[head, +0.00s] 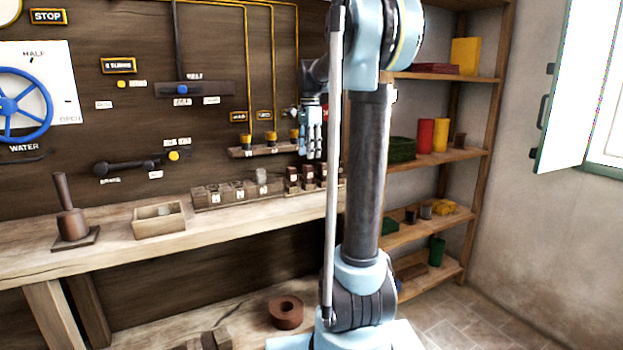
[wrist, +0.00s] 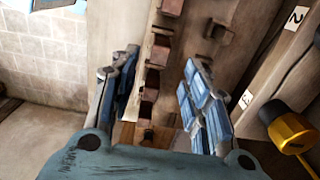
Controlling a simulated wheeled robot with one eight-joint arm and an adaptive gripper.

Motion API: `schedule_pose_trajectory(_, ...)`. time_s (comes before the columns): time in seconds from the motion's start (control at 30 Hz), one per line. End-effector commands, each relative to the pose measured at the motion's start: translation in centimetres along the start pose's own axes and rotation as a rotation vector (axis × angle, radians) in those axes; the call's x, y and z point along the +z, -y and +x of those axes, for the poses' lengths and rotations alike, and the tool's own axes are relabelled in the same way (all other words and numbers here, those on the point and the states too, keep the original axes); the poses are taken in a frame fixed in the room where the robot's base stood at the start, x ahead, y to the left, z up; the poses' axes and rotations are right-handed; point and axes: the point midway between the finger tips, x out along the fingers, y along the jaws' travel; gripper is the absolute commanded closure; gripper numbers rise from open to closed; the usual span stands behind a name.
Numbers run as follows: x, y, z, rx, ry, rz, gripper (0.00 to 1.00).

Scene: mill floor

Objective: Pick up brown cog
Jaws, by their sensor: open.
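My gripper (head: 312,140) is in front of the back board, above the right end of the workbench. In the wrist view my gripper (wrist: 160,105) is open, with blue pads on both sides and nothing held. Between and beyond its fingers is a row of small reddish-brown pieces (wrist: 160,50) on a wooden rack. In the head view such brown pieces (head: 292,179) stand on the rack below my gripper, partly hidden by my arm. I cannot make out teeth on them, so I cannot tell which is the brown cog. A thick brown ring (head: 285,312) lies on the low shelf, far below.
A grey-brown rack (head: 225,194) with labelled slots stands left of the brown pieces. A wooden box (head: 159,220) and a brown post on a base (head: 71,222) are further left. A yellow-and-black knob (wrist: 290,130) is close to the right finger. Shelves (head: 470,154) stand right.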

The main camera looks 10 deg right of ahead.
Motion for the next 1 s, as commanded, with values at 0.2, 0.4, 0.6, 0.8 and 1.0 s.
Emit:
schedule_pose_trajectory(0.2,0.0,0.0,2.2,0.000,0.000,-0.001,0.57)
schedule_pose_trajectory(0.4,0.1,0.2,3.4,0.000,0.000,-0.001,0.57)
schedule_pose_trajectory(0.6,0.4,0.4,6.1,0.000,0.000,0.000,0.57)
schedule_pose_trajectory(0.8,0.3,0.4,7.5,0.000,0.000,0.000,0.57)
schedule_pose_trajectory(1.0,0.3,0.4,7.6,0.000,0.000,0.000,0.57)
